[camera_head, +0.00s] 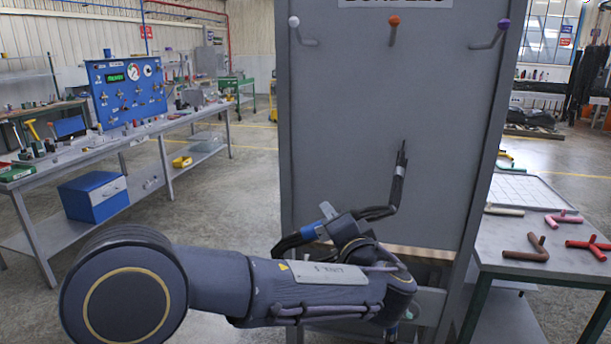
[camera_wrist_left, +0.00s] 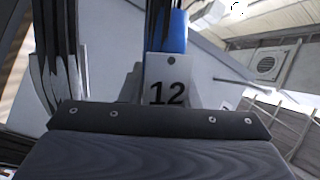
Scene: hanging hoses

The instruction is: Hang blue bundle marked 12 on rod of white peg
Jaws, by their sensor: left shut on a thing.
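The white peg (camera_head: 294,21) is at the top left of the tall grey panel, its thin rod angling down and to the right. My left gripper (camera_head: 328,220) is in front of the panel, well below the peg, and is shut on the blue bundle (camera_head: 312,230). In the head view the bundle is mostly hidden by my arm; a bit of blue and some dark strands show. In the left wrist view the blue band (camera_wrist_left: 168,32) shows behind a pale tag marked 12 (camera_wrist_left: 167,82), with dark strands beside it. My right gripper cannot be made out.
An orange peg (camera_head: 394,21) and a purple peg (camera_head: 503,24) share the panel's top row. A grey table (camera_head: 510,240) at the right holds red and pink pipe pieces. A workbench (camera_head: 140,140) stands at the left. The panel's upper middle is clear.

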